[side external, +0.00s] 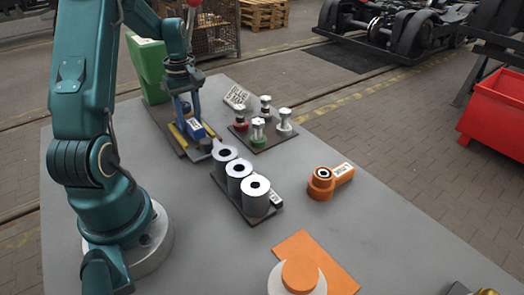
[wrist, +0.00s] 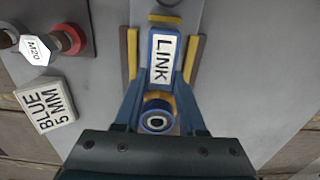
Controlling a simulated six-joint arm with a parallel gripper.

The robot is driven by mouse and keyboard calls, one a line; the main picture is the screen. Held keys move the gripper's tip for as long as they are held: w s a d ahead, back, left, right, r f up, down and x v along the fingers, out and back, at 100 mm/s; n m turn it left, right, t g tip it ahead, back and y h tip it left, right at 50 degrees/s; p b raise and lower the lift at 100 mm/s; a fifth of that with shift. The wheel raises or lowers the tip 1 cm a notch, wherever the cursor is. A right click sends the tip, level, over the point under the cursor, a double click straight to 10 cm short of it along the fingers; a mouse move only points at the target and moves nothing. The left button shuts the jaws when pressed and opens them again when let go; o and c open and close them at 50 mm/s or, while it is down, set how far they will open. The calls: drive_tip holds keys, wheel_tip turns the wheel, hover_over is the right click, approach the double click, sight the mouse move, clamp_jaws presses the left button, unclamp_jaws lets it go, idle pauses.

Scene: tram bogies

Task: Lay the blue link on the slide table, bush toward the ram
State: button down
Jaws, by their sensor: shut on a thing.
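The blue link (wrist: 162,60) lies lengthwise between the yellow rails of the slide table (wrist: 127,57) in the wrist view, label facing up. Its bush (wrist: 157,119) is at the lower end, close to my wrist. My gripper (wrist: 158,95) is shut on the link, one finger on each side near the bush. In the side view, my gripper (side external: 189,112) reaches down over the slide table (side external: 178,134), and the blue link (side external: 195,129) has its labelled end away from the green press frame (side external: 147,68). I cannot tell whether the link touches the table.
A tray with several bolts (side external: 259,134) and a sign (side external: 237,97) stand right of the slide table. A rack of grey rollers (side external: 240,182) stands nearer. The bench between is clear.

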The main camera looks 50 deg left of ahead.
sight(190, 119)
drive_tip(key=shift+f, duration=0.75)
drive_tip(key=shift+c, duration=2)
unclamp_jaws()
drive_tip(key=shift+r, duration=0.1)
drive_tip(key=shift+r, duration=2.5)
